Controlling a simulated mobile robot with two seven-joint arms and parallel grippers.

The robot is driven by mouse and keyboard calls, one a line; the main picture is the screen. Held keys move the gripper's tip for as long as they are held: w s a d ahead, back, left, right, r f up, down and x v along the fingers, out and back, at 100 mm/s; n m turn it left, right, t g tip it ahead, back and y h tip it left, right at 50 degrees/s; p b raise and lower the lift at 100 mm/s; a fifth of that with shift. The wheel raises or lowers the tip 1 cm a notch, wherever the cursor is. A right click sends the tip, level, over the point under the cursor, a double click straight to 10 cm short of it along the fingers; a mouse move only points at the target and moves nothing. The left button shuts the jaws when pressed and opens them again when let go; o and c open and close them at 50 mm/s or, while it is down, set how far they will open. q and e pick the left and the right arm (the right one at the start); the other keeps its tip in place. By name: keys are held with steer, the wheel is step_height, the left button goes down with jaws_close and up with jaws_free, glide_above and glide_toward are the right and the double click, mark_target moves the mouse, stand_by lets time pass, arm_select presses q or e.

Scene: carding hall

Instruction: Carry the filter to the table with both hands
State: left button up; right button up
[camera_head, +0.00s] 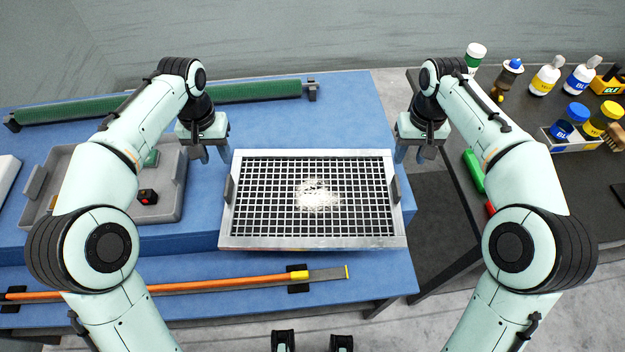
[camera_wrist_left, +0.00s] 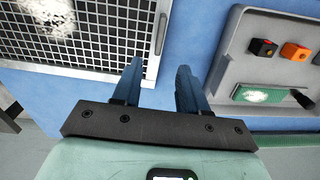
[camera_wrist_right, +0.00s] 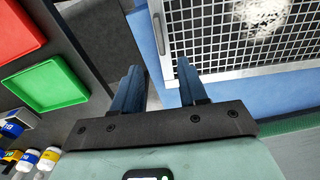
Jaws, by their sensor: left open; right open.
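The filter (camera_head: 313,243) is a flat silver-framed panel with a black grid and a pale dusty patch in its middle. It rests on a blue surface, with a dark handle on each short side. My left gripper (camera_head: 212,152) is open and empty by its far left corner; the left wrist view shows the filter (camera_wrist_left: 120,72) beside the fingers (camera_wrist_left: 157,88). My right gripper (camera_head: 412,154) is open and empty by its far right corner; the right wrist view shows the filter (camera_wrist_right: 240,72) beside the fingers (camera_wrist_right: 160,88).
The blue table (camera_head: 345,110) holds a grey tray (camera_head: 172,205) with small parts, a green roller (camera_head: 255,91) and an orange-handled tool (camera_head: 220,283). A dark table (camera_head: 590,190) at right carries bottles, a caddy and green (camera_head: 473,170) and red trays.

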mark_target(227, 184)
arm_select(q)
steer(key=f, duration=1.3)
steer(key=shift+s+f, duration=0.2)
arm_select(e)
steer(key=f, duration=1.3)
steer(key=shift+s+f, duration=0.2)
arm_select(q)
jaws_close()
arm_select(e)
jaws_close()
arm_select(q)
steer(key=shift+r, duration=0.15)
arm_select(e)
steer(key=shift+r, duration=0.15)
